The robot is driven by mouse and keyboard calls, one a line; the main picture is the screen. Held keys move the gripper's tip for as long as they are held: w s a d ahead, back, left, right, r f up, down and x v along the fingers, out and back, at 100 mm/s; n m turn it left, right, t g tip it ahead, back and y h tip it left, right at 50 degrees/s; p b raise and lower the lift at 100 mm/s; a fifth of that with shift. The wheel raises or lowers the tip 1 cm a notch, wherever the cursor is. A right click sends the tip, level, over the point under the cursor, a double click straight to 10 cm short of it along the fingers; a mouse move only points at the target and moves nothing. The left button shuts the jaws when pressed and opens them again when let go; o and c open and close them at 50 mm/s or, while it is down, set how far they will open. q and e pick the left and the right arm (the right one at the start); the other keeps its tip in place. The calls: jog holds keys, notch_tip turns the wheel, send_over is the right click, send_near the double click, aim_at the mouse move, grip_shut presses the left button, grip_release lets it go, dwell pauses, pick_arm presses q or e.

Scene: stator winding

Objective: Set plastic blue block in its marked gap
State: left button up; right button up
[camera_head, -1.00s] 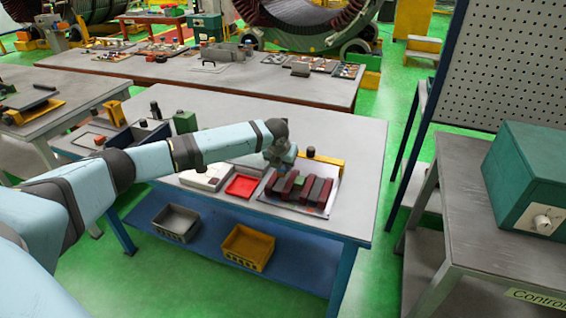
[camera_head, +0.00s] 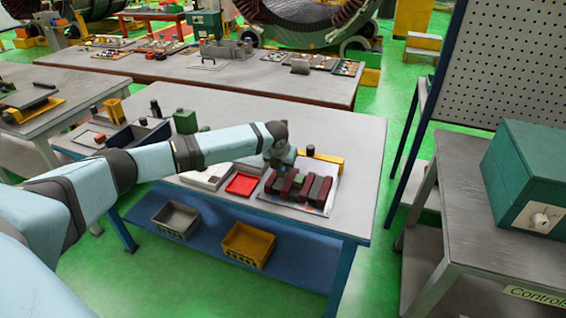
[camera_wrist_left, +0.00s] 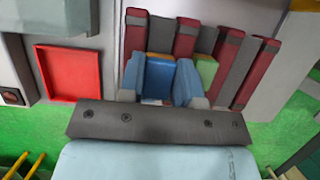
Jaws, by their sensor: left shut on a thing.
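The blue block (camera_wrist_left: 160,78) shows in the left wrist view between the two fingers of my left gripper (camera_wrist_left: 160,68), which is shut on it. An orange piece (camera_wrist_left: 160,57) shows just beyond the block. The block is at a row of dark red bars (camera_wrist_left: 186,37) with grey pieces between them; I cannot tell whether it touches the bottom of a gap. A green block (camera_wrist_left: 206,69) is just right of the right finger. In the head view my left gripper (camera_head: 280,160) is over the left end of the row and hides the blue block. My right gripper is not in view.
A red tray (camera_wrist_left: 70,72) lies left of the row. In the head view a yellow bar (camera_head: 325,161) and a dark cylinder (camera_head: 310,150) stand behind it. The table's right part (camera_head: 355,150) is clear. Grey and yellow bins (camera_head: 247,244) sit on the shelf below.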

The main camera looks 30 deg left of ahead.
pick_arm(q)
jog(key=shift+f+p, duration=0.45)
jog(key=shift+f, duration=0.25)
dwell(0.8)
jog(key=shift+p, duration=0.45)
jog(key=o, duration=1.2)
jog(key=shift+o, duration=0.2)
notch_tip(320, 180, up, 5)
jog(key=p, duration=0.5)
jog(key=shift+r+p, duration=1)
